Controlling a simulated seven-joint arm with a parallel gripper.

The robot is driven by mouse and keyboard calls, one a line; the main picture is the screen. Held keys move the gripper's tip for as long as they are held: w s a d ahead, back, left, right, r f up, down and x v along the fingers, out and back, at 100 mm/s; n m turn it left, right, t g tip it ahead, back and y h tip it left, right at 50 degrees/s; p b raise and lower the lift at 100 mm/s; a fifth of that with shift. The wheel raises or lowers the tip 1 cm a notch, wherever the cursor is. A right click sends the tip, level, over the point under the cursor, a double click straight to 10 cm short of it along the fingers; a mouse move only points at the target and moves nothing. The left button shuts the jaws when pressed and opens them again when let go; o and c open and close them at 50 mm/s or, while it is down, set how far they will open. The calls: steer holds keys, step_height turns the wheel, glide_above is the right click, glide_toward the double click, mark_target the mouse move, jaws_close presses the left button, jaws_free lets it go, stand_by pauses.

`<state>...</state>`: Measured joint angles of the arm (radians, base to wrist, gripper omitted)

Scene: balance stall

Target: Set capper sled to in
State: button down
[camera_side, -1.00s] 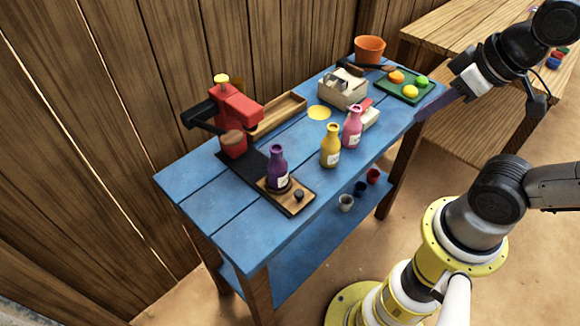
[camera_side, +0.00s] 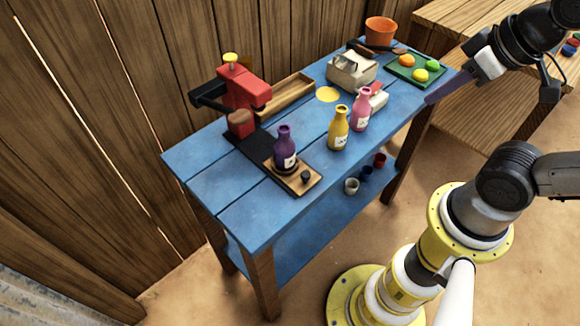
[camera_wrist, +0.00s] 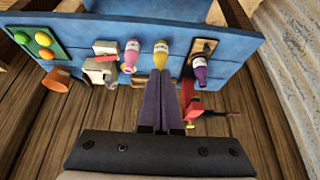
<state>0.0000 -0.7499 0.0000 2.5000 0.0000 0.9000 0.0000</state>
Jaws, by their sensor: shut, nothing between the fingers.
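The capper is a red press (camera_side: 243,88) with a black lever, at the back left of the blue table; it also shows in the wrist view (camera_wrist: 194,106). A black track runs from its foot toward the table's front edge. The wooden sled (camera_side: 312,184) with a dark knob (camera_side: 306,176) sits at the track's front end, clear of the press head. A purple bottle (camera_side: 286,152) stands upright on the sled; the wrist view shows it too (camera_wrist: 200,70). My gripper (camera_side: 432,100) is shut and empty, with purple fingers, at the table's right end, far from the sled.
A yellow bottle (camera_side: 338,130) and a pink bottle (camera_side: 361,112) stand between my gripper and the sled. A box (camera_side: 350,74), green tray (camera_side: 408,72), orange pot (camera_side: 380,32) and wooden tray (camera_side: 290,94) lie farther back. Small cups (camera_side: 352,186) sit below the tabletop. The front left tabletop is clear.

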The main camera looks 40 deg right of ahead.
steer(key=c, duration=1.2)
jaws_free()
steer(key=shift+o, duration=1.3)
steer(key=shift+w+a+r+n, duration=0.1)
steer(key=shift+w+r+n, duration=0.15)
steer(key=shift+n, duration=0.25)
steer(key=shift+o, duration=1.3)
steer(key=w+n, duration=0.1)
steer(key=w+a+r+n, duration=0.1)
steer(key=shift+w+a+t+y, duration=0.2)
steer(key=shift+w+t+y, duration=0.1)
steer(key=shift+w+y, duration=0.1)
steer(key=n+g+y, duration=0.2)
steer(key=n+g, duration=0.1)
steer(key=n, duration=0.3)
glide_above(306, 174)
steer(key=s+d, duration=0.4)
step_height(306, 174, down, 11)
steer(key=x, duration=1.2)
steer(key=shift+w+a+f, duration=0.15)
steer(key=shift+a+f, duration=0.15)
steer(key=shift+c, duration=0.2)
